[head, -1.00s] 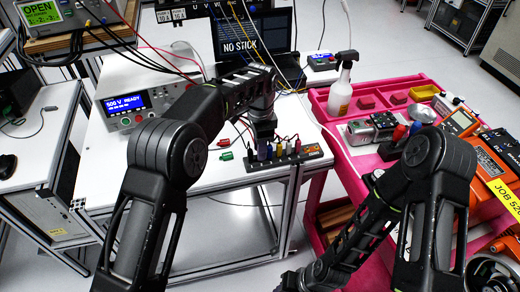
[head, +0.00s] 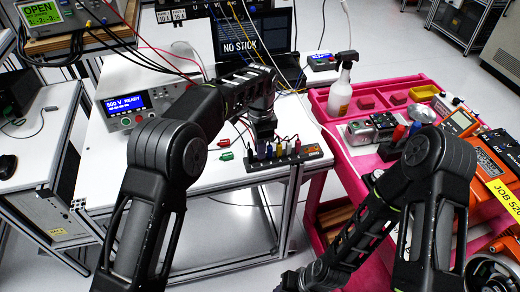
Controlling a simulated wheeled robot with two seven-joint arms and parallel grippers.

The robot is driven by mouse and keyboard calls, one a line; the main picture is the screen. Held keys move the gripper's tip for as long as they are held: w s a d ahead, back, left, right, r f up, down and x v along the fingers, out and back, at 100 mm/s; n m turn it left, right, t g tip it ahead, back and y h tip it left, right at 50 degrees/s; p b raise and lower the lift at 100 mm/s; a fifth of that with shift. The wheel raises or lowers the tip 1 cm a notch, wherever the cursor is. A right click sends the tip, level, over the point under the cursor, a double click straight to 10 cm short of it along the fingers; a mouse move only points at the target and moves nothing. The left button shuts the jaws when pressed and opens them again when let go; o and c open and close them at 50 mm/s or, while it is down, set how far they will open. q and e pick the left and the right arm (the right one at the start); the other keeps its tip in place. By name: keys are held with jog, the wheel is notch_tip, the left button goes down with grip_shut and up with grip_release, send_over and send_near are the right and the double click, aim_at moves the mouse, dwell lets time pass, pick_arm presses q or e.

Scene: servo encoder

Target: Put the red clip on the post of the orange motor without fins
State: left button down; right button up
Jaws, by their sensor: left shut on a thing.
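My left gripper (head: 262,137) points down over the left part of a black rack (head: 262,166) at the front edge of the white bench. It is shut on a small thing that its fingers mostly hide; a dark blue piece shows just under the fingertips. A red clip (head: 224,143) lies on the bench left of the rack, beside a green one (head: 226,156). Orange motor housings (head: 492,163) stand on the pink cart at the right; which has fins I cannot tell. My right gripper (head: 290,281) is barely visible at the bottom edge, its jaws unclear.
Several coloured plugs with leads stand in the rack. A tester (head: 137,107) reading 500 V READY stands at the bench's left. Loose cables cross the bench. A spray bottle (head: 340,87) and a yellow tray (head: 425,92) are on the pink cart (head: 330,118).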

pick_arm(q)
jog(key=shift+r, duration=0.2)
dwell(0.5)
jog(key=shift+r+p, duration=1.95)
jog(key=shift+r, duration=0.45)
jog(key=shift+a, duration=0.1)
jog(key=s+a+n, duration=0.3)
jog(key=a+n, duration=0.2)
jog(key=a, duration=0.1)
jog(key=s+a+r+n+b, duration=0.1)
jog(key=s+a+n, duration=0.2)
jog(key=a+n, duration=0.2)
jog(key=s+a+n, duration=0.3)
jog(key=a+n, duration=0.2)
jog(key=a, duration=0.3)
jog(key=shift+s+a+r, duration=0.15)
jog(key=shift+a+r, duration=0.05)
jog(key=shift+a, duration=0.15)
